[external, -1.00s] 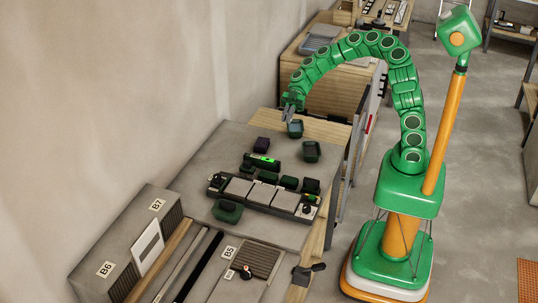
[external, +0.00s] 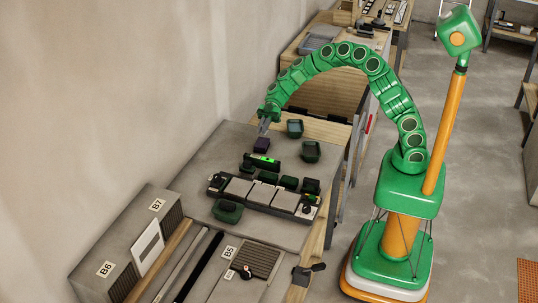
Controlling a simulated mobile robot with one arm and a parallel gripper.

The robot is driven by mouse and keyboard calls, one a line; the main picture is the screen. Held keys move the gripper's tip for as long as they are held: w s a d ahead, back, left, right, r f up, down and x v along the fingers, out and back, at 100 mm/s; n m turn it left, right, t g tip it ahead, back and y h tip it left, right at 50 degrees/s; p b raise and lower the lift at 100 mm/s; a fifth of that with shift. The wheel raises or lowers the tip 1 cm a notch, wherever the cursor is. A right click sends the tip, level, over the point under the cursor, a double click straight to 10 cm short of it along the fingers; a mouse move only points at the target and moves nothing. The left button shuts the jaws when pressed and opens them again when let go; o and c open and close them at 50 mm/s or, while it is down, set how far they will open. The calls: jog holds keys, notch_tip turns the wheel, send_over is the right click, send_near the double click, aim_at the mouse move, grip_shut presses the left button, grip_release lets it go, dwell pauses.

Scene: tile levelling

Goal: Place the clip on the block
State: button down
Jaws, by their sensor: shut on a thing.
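My gripper (external: 264,127) is at the far left of the work table, pointing down just above a small dark purple block (external: 262,146). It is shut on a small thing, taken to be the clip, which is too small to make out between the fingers. I cannot tell whether the fingers or the clip touch the purple block.
Another green tray (external: 228,211) sits in front. A wall bounds the left.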

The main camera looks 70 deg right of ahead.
aim_at(259, 143)
jog(key=shift+w+a+f, duration=0.2)
jog(key=shift+w+f, duration=0.6)
jog(key=shift+f, duration=1.75)
jog(key=shift+f, duration=0.1)
jog(key=c, duration=1.2)
grip_release()
jog(key=shift+c, duration=0.2)
